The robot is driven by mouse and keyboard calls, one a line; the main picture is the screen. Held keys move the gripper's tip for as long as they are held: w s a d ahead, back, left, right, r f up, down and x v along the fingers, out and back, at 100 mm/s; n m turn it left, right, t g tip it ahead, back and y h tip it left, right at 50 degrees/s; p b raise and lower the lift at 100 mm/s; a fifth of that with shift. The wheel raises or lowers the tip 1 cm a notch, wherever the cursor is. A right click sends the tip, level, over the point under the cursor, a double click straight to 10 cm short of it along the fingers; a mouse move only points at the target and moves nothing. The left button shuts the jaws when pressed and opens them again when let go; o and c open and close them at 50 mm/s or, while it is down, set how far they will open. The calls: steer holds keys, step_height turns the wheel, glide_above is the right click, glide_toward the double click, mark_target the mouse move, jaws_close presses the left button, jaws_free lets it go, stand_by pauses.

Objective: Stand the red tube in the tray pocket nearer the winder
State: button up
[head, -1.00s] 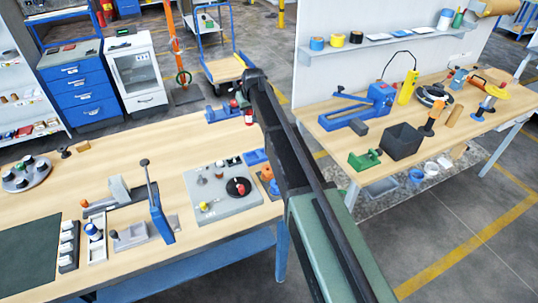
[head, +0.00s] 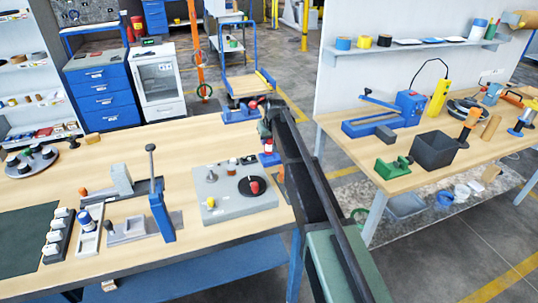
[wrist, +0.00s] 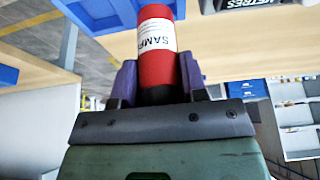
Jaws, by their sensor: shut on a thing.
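The red tube (wrist: 156,62) has a white label reading "SAMP…" and shows large in the wrist view. My gripper (wrist: 156,88) is shut on its lower end, with a dark finger on each side. In the head view my gripper (head: 265,132) is over the right end of the near bench, and the tube shows small and red (head: 268,147) below it. A blue part (head: 268,159) that may be the tray is just below the tube there. A blue tray-like body (wrist: 98,10) is beyond the tube in the wrist view. Its pockets cannot be made out. I cannot tell which machine is the winder.
A grey plate with several knobs (head: 222,205) lies left of my arm. A blue device (head: 240,113) stands at the bench's back edge. The back middle of the bench (head: 150,150) is clear.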

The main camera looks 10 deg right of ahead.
mark_target(269, 145)
step_height(269, 145, down, 4)
steer(key=b, duration=0.3)
steer(key=shift+f+b, duration=0.25)
steer(key=shift+b, duration=0.1)
steer(key=shift+r, duration=0.3)
steer(key=shift+f, duration=0.2)
steer(key=o, duration=0.9)
steer(key=shift+o, duration=0.2)
steer(key=shift+r+p, duration=0.3)
steer(key=shift+p, duration=0.05)
steer(key=a+p+v, duration=0.1)
steer(key=p+v, duration=1)
steer(key=v, duration=0.1)
steer(key=s+f+m+g, duration=0.1)
steer(key=s+g, duration=0.3)
steer(key=s, duration=3.3)
steer(key=shift+s+d+f+m+h, duration=0.25)
steer(key=shift+f+m+h, duration=0.05)
steer(key=shift+m, duration=0.1)
